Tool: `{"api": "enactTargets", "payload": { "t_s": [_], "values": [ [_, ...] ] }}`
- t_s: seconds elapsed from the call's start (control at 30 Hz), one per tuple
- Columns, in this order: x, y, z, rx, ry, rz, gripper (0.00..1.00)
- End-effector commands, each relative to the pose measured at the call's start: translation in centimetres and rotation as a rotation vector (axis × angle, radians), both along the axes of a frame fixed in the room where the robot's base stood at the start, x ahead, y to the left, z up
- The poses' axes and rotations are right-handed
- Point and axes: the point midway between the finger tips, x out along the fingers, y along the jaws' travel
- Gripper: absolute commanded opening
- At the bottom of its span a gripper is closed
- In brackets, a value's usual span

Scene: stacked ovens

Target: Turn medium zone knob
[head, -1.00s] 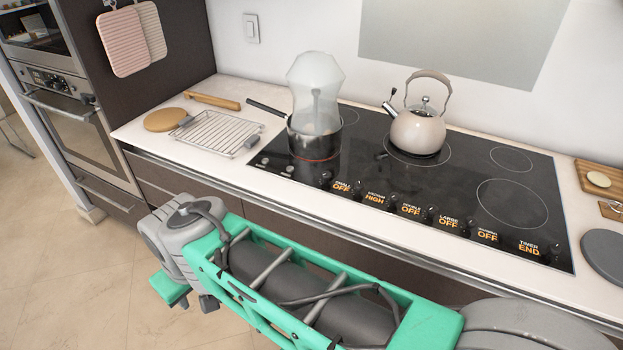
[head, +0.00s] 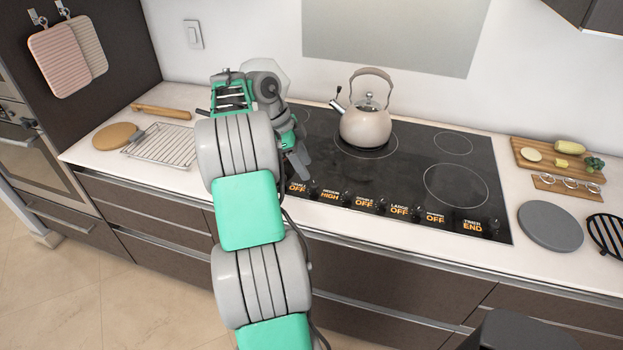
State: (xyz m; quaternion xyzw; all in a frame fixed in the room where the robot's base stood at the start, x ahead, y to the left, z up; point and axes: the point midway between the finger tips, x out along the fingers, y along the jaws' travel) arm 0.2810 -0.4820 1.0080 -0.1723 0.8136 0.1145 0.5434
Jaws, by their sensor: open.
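The medium zone knob (head: 315,189) is a small dark knob on the front edge of the black cooktop (head: 400,160). My gripper (head: 301,168) points down just behind and left of this knob, near the small zone label, which reads OFF. Its jaws are open, though only a grey finger shows clearly. I cannot tell whether it touches a knob. My arm hides the cooktop's left part and most of the pot, with a pale shape behind it.
A cream kettle (head: 366,125) stands on the back burner, right of my gripper. The other zone labels read OFF and the timer reads END. A wire rack (head: 165,147) lies left of the cooktop. A grey round plate (head: 550,225) and a cutting board (head: 540,163) lie to the right.

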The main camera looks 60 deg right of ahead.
Motion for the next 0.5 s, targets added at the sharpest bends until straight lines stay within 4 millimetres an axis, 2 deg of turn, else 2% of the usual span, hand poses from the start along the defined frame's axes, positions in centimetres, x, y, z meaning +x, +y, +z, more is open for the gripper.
{"api": "enactTargets", "payload": {
  "t_s": [0.03, 0.2, 0.33, 0.5],
  "values": [
    [-0.5, -0.1, -1.5, 0.003, 0.001, -0.001, 0.47],
    [-1.6, -0.6, -4.2, 0.002, 0.001, 0.002, 0.47],
    [-2.0, -0.8, -5.5, 0.002, 0.0, 0.005, 0.47],
    [-2.1, -0.9, -5.7, 0.001, -0.002, 0.008, 0.47]
  ]
}}
